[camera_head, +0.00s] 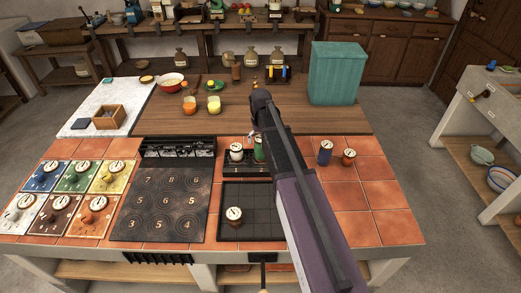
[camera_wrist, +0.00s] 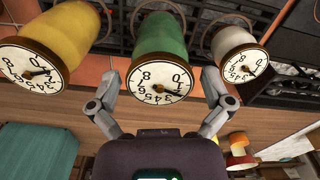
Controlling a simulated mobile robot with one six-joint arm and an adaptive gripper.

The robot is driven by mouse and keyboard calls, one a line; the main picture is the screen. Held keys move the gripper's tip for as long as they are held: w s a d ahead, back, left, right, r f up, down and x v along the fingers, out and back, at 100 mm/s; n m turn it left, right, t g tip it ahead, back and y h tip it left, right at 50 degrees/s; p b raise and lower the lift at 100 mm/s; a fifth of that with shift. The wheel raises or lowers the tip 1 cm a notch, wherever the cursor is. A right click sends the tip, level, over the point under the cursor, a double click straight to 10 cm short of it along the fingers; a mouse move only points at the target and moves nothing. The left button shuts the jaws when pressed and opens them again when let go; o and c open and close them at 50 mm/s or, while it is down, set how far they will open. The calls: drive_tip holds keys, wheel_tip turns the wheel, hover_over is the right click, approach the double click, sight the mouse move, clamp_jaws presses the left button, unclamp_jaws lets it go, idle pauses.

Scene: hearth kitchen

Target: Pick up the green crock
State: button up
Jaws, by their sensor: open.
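The green crock (camera_wrist: 160,50) with a numbered dial lid is in the middle of the wrist view. It also shows in the head view (camera_head: 258,148), partly hidden by my arm, in a dark rack (camera_head: 238,169) on the tiled counter. My gripper (camera_wrist: 160,76) is open, with one finger on each side of the green crock's dial end. I cannot tell whether either finger touches it. A yellow crock (camera_wrist: 62,35) stands to its left and a white crock (camera_wrist: 234,45) to its right in the wrist view. In the head view the white crock (camera_head: 236,152) is left of the green one.
A black gridded tray (camera_head: 258,222) holds one white crock (camera_head: 234,214). A blue crock (camera_head: 325,152) and an orange-brown crock (camera_head: 348,157) stand on tiles to the right. A numbered hob plate (camera_head: 160,200) and coloured dial panels lie left. A teal bin (camera_head: 335,75) stands behind.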

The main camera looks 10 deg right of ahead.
idle(0.3)
drive_tip(key=c, duration=1.2)
drive_tip(key=shift+r, duration=0.1)
wheel_tip(320, 180, up, 3)
drive_tip(key=p, duration=0.3)
drive_tip(key=shift+r, duration=0.15)
drive_tip(key=shift+s+r+p, duration=0.2)
drive_tip(key=shift+r+p, duration=0.05)
drive_tip(key=shift+p, duration=0.3)
drive_tip(key=s+r, duration=0.1)
drive_tip(key=s, duration=1.4)
drive_tip(key=shift+s+a+p, duration=0.3)
drive_tip(key=shift+a+p, duration=0.15)
